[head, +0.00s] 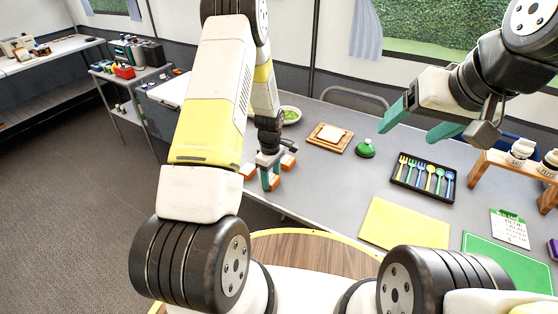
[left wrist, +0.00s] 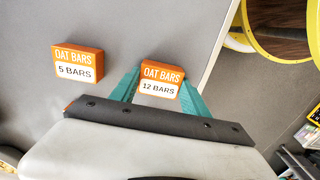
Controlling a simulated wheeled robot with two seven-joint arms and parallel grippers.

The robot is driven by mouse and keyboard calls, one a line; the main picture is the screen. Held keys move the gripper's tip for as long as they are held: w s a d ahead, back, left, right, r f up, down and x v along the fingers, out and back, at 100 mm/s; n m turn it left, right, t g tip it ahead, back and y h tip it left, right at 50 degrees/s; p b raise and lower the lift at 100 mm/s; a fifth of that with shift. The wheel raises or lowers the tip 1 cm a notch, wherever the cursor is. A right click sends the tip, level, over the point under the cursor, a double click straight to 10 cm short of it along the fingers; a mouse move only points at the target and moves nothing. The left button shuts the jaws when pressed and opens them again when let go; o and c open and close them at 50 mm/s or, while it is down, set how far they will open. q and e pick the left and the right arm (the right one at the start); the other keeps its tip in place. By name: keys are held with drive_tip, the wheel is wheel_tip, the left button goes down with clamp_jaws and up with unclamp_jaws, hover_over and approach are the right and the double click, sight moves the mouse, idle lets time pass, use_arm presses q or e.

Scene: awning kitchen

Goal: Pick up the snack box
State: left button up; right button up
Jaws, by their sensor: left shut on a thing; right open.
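An orange and white oat bars box marked 12 BARS (left wrist: 162,78) sits between the teal fingers of my left gripper (left wrist: 160,88), which is shut on it. In the head view my left gripper (head: 270,182) points down at the table's near edge, with an orange box (head: 275,183) at its fingers. A second oat bars box, marked 5 BARS (left wrist: 77,66), stands apart to the left in the left wrist view. The head view shows other orange boxes on either side of the gripper (head: 248,171). My right gripper (head: 410,125) is open and empty above the table.
The grey table (head: 325,190) also bears a bowl (head: 290,115), a wooden board with a pale slab (head: 330,137), a green object (head: 365,149), a cutlery tray (head: 423,178) and a yellow mat (head: 404,225). A wooden rack (head: 500,163) stands at the right.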

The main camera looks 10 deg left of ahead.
sight(271, 178)
use_arm(q)
drive_tip(key=shift+r, duration=0.7)
wheel_tip(271, 178, up, 2)
drive_tip(key=shift+r, duration=0.2)
drive_tip(key=s+d, duration=0.3)
drive_tip(key=d, duration=0.1)
drive_tip(key=s+d, duration=0.4)
drive_tip(key=s+d+r, duration=0.1)
drive_tip(key=s+d, duration=0.2)
drive_tip(key=d, duration=0.1)
drive_tip(key=shift+s, duration=0.3)
